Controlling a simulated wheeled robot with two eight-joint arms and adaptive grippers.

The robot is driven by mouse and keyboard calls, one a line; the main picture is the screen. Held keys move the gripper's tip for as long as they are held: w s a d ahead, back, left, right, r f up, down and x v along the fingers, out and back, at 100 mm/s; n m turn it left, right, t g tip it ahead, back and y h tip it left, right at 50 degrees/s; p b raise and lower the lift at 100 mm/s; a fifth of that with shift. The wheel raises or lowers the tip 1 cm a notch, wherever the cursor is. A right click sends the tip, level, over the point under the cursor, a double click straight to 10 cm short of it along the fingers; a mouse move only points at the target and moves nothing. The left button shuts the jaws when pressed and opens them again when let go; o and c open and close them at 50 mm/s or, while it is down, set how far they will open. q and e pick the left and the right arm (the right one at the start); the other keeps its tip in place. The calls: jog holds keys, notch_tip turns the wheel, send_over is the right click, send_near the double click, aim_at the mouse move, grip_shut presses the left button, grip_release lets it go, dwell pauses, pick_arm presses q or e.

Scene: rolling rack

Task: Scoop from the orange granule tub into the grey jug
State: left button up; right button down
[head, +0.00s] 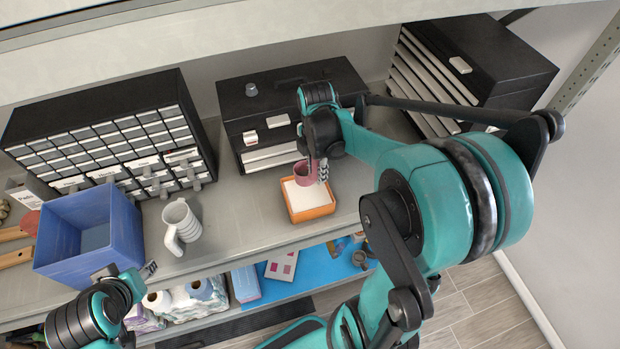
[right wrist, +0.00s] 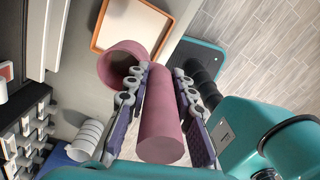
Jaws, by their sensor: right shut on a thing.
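The orange granule tub (head: 313,214) sits on the shelf at the middle, filled with pale granules. A pink scoop (head: 304,172) is over the tub's back part; I cannot tell whether it touches the granules. My right gripper (head: 322,160) is shut on the scoop's thick handle, which shows between the fingers in the right wrist view (right wrist: 162,110). In that view the scoop's cup (right wrist: 122,64) looks empty, beside the tub (right wrist: 97,25). The grey jug (head: 185,222) stands upright left of the tub, handle toward the front. My left gripper (head: 149,270) is low at the front left, its jaw state unclear.
A blue bin (head: 90,235) stands left of the jug. A drawer cabinet (head: 100,130) and black toolboxes (head: 285,95) line the back. The shelf between jug and tub is clear. A lower shelf holds paper rolls (head: 185,300) and other items.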

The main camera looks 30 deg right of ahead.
jog(key=shift+w+a+f+b, duration=0.15)
jog(key=shift+a+f+b, duration=0.2)
jog(key=shift+a+f, duration=0.15)
jog(key=shift+f, duration=0.2)
pick_arm(q)
notch_tip(320, 180, down, 10)
jog(key=b, duration=0.9)
jog(key=shift+a+f+b, duration=0.25)
jog(key=shift+a+b, duration=0.1)
pick_arm(e)
notch_tip(320, 180, down, 12)
jog(key=shift+d+r, duration=0.2)
pick_arm(q)
jog(key=shift+w, duration=0.1)
pick_arm(e)
jog(key=shift+t, duration=0.6)
jog(key=shift+r+p, duration=5.15)
jog(key=shift+r, duration=1.4)
pick_arm(q)
notch_tip(320, 180, up, 10)
jog(key=shift+r, duration=0.15)
